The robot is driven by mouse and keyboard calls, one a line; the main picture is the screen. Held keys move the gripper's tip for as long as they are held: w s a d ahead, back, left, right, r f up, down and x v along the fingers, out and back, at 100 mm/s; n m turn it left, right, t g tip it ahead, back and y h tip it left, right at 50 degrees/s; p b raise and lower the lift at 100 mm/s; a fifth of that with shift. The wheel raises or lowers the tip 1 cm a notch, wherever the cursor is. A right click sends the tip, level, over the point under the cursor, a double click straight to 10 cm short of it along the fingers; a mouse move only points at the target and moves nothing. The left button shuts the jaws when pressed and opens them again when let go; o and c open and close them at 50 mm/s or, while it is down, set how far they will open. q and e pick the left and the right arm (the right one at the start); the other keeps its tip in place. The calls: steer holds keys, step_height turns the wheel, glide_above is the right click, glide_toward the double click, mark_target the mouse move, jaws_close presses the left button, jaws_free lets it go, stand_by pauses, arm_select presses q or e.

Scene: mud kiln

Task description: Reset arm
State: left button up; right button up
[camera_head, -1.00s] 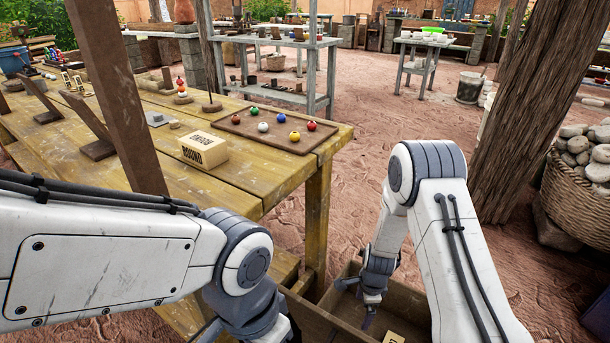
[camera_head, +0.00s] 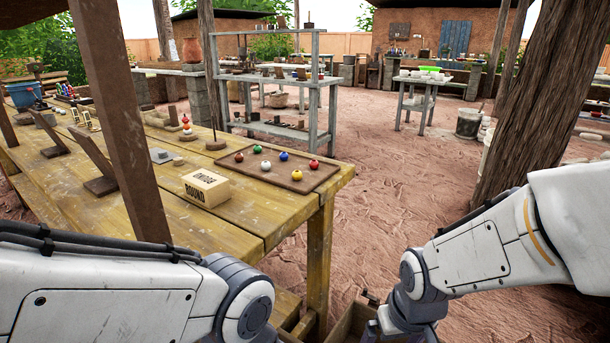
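My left arm (camera_head: 110,295) comes in from the left along the front of the yellow wooden table (camera_head: 245,222). Its gripper is below the bottom edge of the view. My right arm (camera_head: 480,260) comes in from the right, bent downward at its wrist in front of a wooden crate (camera_head: 345,328) on the ground. Its gripper is also out of view, so I cannot see whether either gripper holds anything.
On the table are a block marked ROUND (camera_head: 206,188), a brown tray (camera_head: 318,177) with several coloured balls, and wooden stands. A brown post (camera_head: 118,120) rises at the left. A thick trunk (camera_head: 535,110) stands at the right. Open ground lies right of the table.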

steer(key=s+a+r+n+g+p, duration=0.1)
steer(key=s+a+r+n, duration=0.2)
steer(key=s+a, duration=0.25)
steer(key=s+a+r+n+g, duration=0.1)
steer(key=s+a+r+n, duration=0.2)
steer(key=s+a, duration=0.3)
step_height(320, 180, up, 30)
steer(key=d+p, duration=0.1)
steer(key=p, duration=2.9)
steer(key=shift+s+d+r+y+p, duration=0.2)
steer(key=shift+s+r+y+p, duration=0.1)
steer(key=shift+p, duration=0.1)
